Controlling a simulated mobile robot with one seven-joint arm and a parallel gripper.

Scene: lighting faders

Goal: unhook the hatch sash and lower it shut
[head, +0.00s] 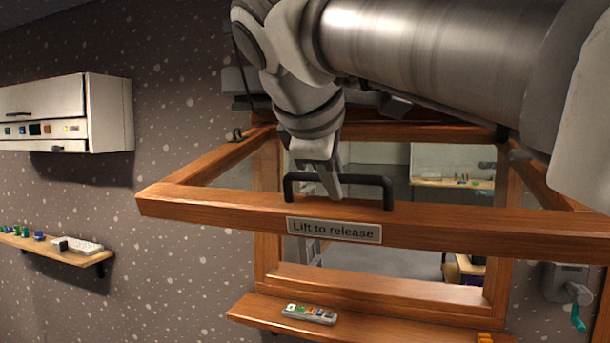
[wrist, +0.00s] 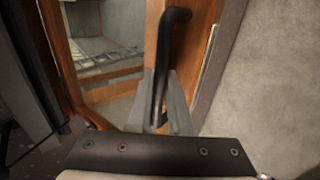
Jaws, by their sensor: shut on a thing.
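The hatch sash (head: 200,201) is a wooden frame swung out from the wall, roughly level, over the hatch opening. Its front bar carries a label reading "Lift to release" (head: 334,230) and a black bar handle (head: 388,190). My gripper (head: 330,187) comes down from above and is shut on the handle, left of its middle. In the wrist view the handle (wrist: 175,45) runs between my two fingers (wrist: 162,115). A small dark fitting (head: 236,134) shows by the sash's left rear side; whether it is hooked to the sash is unclear.
A wooden sill shelf (head: 370,328) below the opening holds a remote-like device (head: 309,314). A wall cabinet (head: 70,113) and a shelf with small items (head: 62,252) are at left. A grey box with a teal handle (head: 568,287) is at lower right.

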